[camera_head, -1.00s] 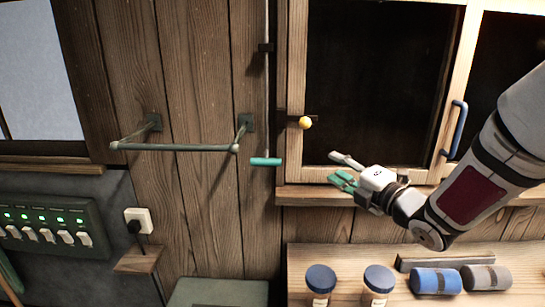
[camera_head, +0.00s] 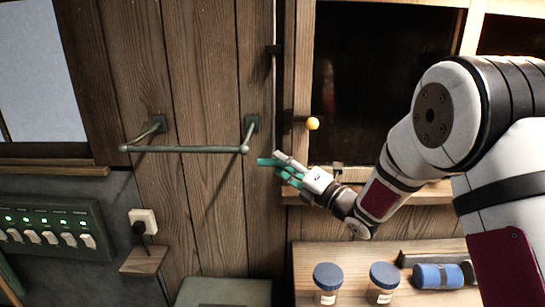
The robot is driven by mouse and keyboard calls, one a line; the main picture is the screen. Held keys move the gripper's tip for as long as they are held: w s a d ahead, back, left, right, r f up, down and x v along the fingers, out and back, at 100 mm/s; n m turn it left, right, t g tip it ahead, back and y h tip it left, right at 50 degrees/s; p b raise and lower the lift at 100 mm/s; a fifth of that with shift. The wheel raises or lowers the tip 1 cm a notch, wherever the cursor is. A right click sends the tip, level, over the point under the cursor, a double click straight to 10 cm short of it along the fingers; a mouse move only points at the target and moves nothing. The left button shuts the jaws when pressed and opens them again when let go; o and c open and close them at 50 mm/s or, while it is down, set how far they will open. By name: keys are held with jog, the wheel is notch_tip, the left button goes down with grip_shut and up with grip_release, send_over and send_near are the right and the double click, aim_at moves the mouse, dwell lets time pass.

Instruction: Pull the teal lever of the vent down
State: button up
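The teal lever (camera_head: 264,162) is a short horizontal bar at the lower end of a thin vertical rod (camera_head: 274,95) on the wooden wall. Its left end shows; its right part is hidden by my fingers. My gripper (camera_head: 279,163) is at the lever's right side, with one pale finger above and teal-tipped fingers below and in front. The fingers look apart, with the lever's end at or between them. I cannot tell whether they touch it.
A metal rail (camera_head: 185,149) sticks out from the wall left of the lever. A yellow knob (camera_head: 312,123) is on the window frame to the right. Below, a wooden shelf holds two blue-lidded jars (camera_head: 327,283) and a blue roll (camera_head: 438,275). A switch panel (camera_head: 50,230) is at the lower left.

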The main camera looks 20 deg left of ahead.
jog(key=shift+x, duration=2.15)
grip_shut()
